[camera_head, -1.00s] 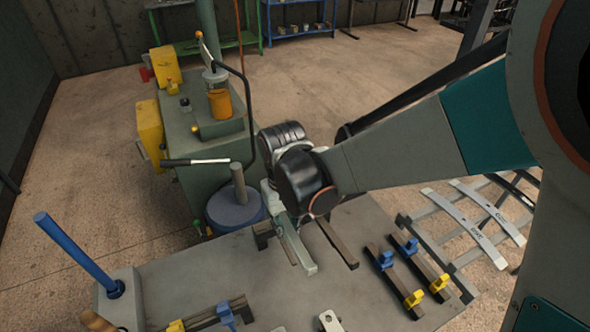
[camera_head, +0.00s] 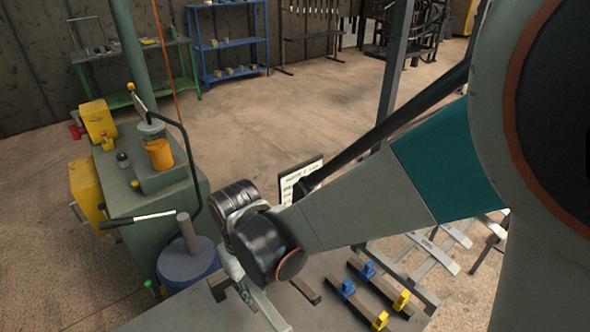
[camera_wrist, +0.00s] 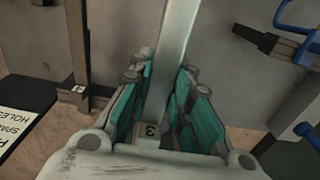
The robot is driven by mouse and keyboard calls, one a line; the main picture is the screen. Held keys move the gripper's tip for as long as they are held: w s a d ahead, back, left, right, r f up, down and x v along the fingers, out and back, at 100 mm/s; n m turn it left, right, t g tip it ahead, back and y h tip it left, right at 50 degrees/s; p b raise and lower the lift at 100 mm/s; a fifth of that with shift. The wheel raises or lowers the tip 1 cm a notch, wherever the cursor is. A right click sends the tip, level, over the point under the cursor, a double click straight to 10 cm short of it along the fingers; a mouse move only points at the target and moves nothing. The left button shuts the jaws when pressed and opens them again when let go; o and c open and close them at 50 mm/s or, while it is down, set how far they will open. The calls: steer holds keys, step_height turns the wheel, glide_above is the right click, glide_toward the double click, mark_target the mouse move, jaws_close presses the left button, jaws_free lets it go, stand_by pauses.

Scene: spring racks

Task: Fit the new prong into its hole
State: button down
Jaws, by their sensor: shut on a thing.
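My gripper (camera_wrist: 162,82) is shut on a long pale grey bar, the prong (camera_wrist: 174,35); the teal pads press it from both sides. The prong runs away from the wrist, over the grey bench top. In the head view my gripper (camera_head: 232,268) is partly hidden by my arm, and the prong (camera_head: 270,311) slants down towards the bottom edge. I cannot make out the prong's hole in either view.
Dark bars with blue and yellow clamps (camera_head: 368,301) lie right of my gripper. A printed sign (camera_head: 297,183) stands behind the arm. Dark bars (camera_wrist: 78,50) flank the prong's left side.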

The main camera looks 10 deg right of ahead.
mark_target(264, 303)
steer(key=shift+s+d, duration=0.5)
steer(key=shift+s, duration=0.35)
steer(key=shift+s+d, duration=0.5)
steer(key=shift+s, duration=0.3)
steer(key=shift+s+d, duration=0.5)
steer(key=shift+s, duration=0.35)
steer(key=shift+w, duration=0.1)
steer(key=w+a, duration=0.1)
steer(key=w, duration=0.1)
steer(key=w+a, duration=0.1)
steer(key=w, duration=0.1)
steer(key=w+a, duration=0.2)
steer(key=shift+w, duration=0.25)
